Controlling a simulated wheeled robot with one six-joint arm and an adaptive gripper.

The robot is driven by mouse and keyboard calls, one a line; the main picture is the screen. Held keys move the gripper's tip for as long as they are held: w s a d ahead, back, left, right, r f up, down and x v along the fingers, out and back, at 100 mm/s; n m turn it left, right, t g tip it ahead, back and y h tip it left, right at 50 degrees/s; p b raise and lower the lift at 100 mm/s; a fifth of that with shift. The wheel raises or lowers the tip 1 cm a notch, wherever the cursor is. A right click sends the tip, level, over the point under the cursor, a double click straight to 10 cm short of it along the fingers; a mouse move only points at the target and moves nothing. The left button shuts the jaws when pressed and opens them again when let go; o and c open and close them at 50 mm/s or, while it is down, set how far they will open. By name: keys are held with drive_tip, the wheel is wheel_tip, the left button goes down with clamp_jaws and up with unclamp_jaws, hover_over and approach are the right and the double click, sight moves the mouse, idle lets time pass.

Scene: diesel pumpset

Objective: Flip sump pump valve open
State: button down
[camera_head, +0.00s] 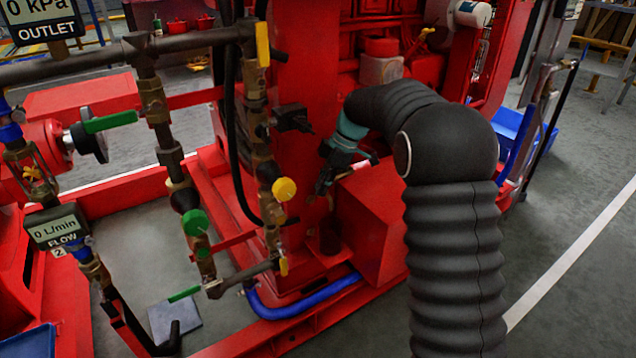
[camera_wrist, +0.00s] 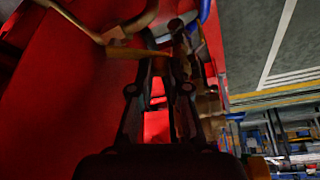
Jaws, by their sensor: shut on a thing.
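A flat yellow-orange valve handle (camera_wrist: 138,53) lies across the tips of my gripper (camera_wrist: 166,66) in the wrist view. My gripper is shut on its end. A brass-coloured pipe (camera_wrist: 90,24) runs just beyond it. In the head view my gripper (camera_head: 322,188) points down and left beside the red box, close to a dark upright fitting (camera_head: 330,236). The handle is too small and dark to make out there. No label shows which valve is the sump pump's.
Left of my gripper stands a pipe column with a yellow lever (camera_head: 263,45) and a round yellow knob (camera_head: 284,190). A red box (camera_head: 375,220) is close on the right. A blue hose (camera_head: 305,302) lies low. Grey floor (camera_head: 570,220) is open at right.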

drive_tip(key=n, duration=0.1)
drive_tip(key=d+n+g+p, duration=0.1)
drive_tip(key=n, duration=0.1)
drive_tip(key=d+n+p, duration=0.1)
drive_tip(key=shift+w+r+h, duration=0.15)
drive_tip(key=shift+w+h, duration=0.15)
drive_tip(key=shift+h, duration=0.1)
drive_tip(key=shift+w+d+n+g+h+p, duration=0.3)
drive_tip(key=shift+n+p, duration=0.4)
drive_tip(key=shift+n, duration=0.3)
drive_tip(key=shift+w+d+n+g+h+p, duration=0.15)
drive_tip(key=shift+n+g+p, duration=0.25)
drive_tip(key=shift+n+p, duration=0.45)
drive_tip(key=shift+s+n, duration=0.1)
drive_tip(key=shift+n, duration=0.15)
drive_tip(key=c, duration=1.1)
unclamp_jaws()
drive_tip(key=shift+c, duration=0.2)
drive_tip(key=v, duration=1.1)
drive_tip(key=shift+w+d+r, duration=0.2)
drive_tip(key=shift+w+r, duration=0.1)
